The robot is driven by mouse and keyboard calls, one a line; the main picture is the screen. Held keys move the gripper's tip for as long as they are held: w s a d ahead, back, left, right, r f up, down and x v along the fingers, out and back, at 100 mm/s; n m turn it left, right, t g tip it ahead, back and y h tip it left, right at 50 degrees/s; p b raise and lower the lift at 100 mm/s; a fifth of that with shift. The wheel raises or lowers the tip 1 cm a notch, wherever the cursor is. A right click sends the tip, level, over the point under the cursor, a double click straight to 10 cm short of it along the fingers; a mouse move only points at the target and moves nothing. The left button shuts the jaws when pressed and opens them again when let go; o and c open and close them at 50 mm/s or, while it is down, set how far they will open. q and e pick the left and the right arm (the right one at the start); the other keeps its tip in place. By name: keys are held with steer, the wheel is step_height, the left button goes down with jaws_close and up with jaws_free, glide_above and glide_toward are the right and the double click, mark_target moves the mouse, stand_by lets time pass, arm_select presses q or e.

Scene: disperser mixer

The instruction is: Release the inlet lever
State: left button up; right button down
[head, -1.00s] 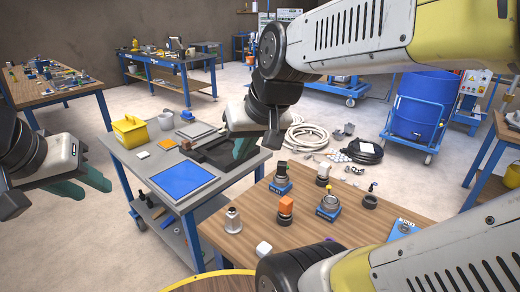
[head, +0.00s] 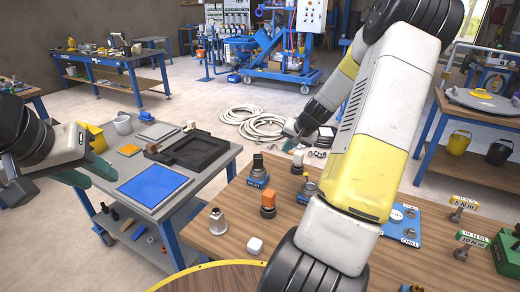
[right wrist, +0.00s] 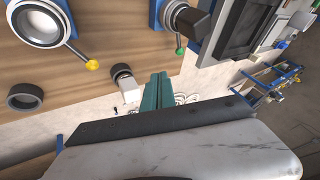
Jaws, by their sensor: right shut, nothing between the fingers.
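My right gripper (right wrist: 157,92) is shut and empty, its teal fingers together in the right wrist view. In the head view it (head: 291,143) is above the far side of the wooden table. The right wrist view shows a lever with a yellow knob (right wrist: 92,64) on a ring fitting (right wrist: 42,22), and a lever with a green knob (right wrist: 180,50) beside a dark block (right wrist: 190,22). Both are apart from the fingers. I cannot tell which is the inlet lever. My left gripper (head: 85,172) is open and empty, left of the cart.
My right arm hides part of the table. A grey cart (head: 205,185) with a black tray (head: 190,152) stands left.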

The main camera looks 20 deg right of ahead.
steer(key=x, duration=1)
steer(key=shift+w+a+f, duration=0.25)
steer(key=shift+w+a, duration=0.6)
steer(key=shift+a, duration=0.25)
steer(key=shift+w+a+f, duration=0.1)
steer(key=shift+w+a, duration=0.25)
steer(key=shift+w+a+n+y, duration=0.55)
steer(key=shift+n+y, duration=0.05)
steer(key=shift+n, duration=0.5)
steer(key=shift+s, duration=0.1)
